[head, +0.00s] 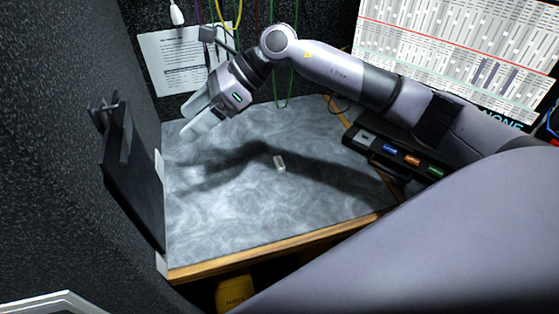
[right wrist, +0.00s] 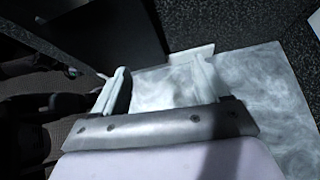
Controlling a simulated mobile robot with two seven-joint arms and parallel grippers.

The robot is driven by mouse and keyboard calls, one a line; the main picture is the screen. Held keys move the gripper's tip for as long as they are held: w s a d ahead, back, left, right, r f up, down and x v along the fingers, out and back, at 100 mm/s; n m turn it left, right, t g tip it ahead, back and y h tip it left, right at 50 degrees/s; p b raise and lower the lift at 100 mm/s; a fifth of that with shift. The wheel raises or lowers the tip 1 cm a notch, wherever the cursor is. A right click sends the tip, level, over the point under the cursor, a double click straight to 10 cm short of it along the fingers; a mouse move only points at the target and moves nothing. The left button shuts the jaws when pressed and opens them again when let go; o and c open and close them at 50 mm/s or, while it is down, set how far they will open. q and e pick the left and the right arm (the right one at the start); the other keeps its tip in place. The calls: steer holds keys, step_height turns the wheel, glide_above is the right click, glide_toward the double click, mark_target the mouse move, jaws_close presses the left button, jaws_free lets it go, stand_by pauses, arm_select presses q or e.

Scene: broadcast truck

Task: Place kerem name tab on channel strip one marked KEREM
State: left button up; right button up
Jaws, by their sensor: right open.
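A small pale block (head: 279,163), which may be the kerem name tab, lies alone on the grey desk top; I cannot read any lettering on it. A dark panel (head: 376,158) at the right back of the desk carries a row of grey, blue, orange and green pieces. I cannot make out a KEREM marking there. My right gripper (head: 191,123) is open and empty, over the left back of the desk, well left of the block. In the right wrist view its fingers (right wrist: 160,78) stand apart with nothing between them. My left gripper is not in view.
The grey desk (head: 225,220) has a wooden edge and is mostly clear. A black upright panel (head: 130,170) stands at its left edge. A paper sheet (head: 180,62) and hanging cables are at the back wall. A bright screen (head: 460,55) is at right, behind my arm.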

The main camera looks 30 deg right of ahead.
steer(key=s+d+f+n+g+h, duration=0.1)
steer(key=s+d+f+g+h, duration=0.1)
steer(key=d+f+h, duration=0.45)
steer(key=h, duration=0.4)
glide_above(277, 162)
steer(key=s, duration=0.1)
step_height(277, 162, down, 3)
steer(key=shift+f+g, duration=0.1)
steer(key=shift+g, duration=0.2)
steer(key=shift+d+f+h, duration=0.1)
steer(key=shift+f+h, duration=0.15)
steer(key=shift+f, duration=0.05)
steer(key=f, duration=0.6)
steer(key=shift+w+f+b, duration=0.15)
steer(key=shift+w+b, duration=0.15)
steer(key=shift+w, duration=0.1)
steer(key=c, duration=1.2)
